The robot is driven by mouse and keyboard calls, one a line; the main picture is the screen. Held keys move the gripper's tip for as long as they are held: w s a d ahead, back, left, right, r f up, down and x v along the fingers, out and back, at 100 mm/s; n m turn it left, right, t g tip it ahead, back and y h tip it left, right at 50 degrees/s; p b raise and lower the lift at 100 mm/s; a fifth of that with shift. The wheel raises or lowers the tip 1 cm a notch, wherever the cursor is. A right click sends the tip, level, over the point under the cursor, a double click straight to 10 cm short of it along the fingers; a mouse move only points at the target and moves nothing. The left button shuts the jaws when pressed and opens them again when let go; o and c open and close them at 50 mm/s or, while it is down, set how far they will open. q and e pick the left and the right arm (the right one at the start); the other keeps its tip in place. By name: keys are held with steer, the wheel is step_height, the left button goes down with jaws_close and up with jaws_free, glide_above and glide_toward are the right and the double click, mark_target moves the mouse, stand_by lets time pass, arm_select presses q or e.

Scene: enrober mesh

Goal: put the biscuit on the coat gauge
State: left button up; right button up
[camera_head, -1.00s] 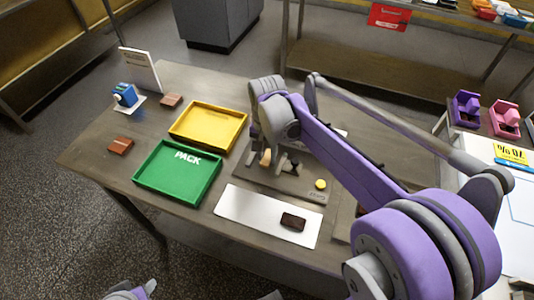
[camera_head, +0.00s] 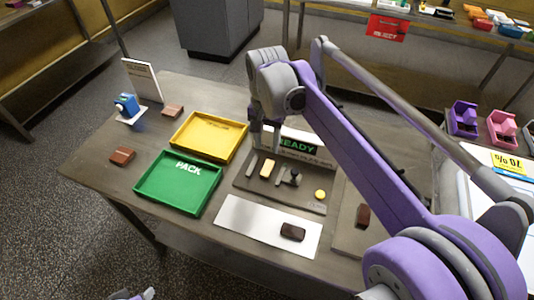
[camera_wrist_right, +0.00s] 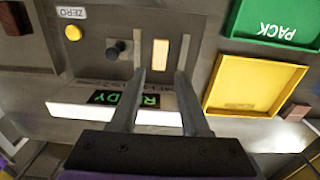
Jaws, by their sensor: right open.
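The coat gauge (camera_head: 305,199) is a grey-brown plate with a lit READY display (camera_head: 298,147), a yellow ZERO button (camera_head: 320,194) and a black knob (camera_head: 295,178). A pale oblong biscuit (camera_head: 267,168) lies on the plate; in the wrist view the biscuit (camera_wrist_right: 160,54) is between two grey bars. My right gripper (camera_head: 265,140) is open and empty, above and behind the biscuit, over the display side. Its fingers (camera_wrist_right: 159,76) are apart with the biscuit beyond their tips. A small grey and purple part of my left arm (camera_head: 140,294) shows at the bottom edge.
A green PACK tray (camera_head: 207,207) and a yellow tray (camera_head: 178,142) stand left of the gauge. A dark brown bar (camera_head: 292,232) lies on a white strip (camera_head: 240,220) in front; another (camera_head: 363,215) lies at right. Reddish-brown blocks (camera_head: 122,156) lie at far left.

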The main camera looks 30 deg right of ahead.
step_height(320, 180, up, 2)
steer(key=shift+r, duration=0.2)
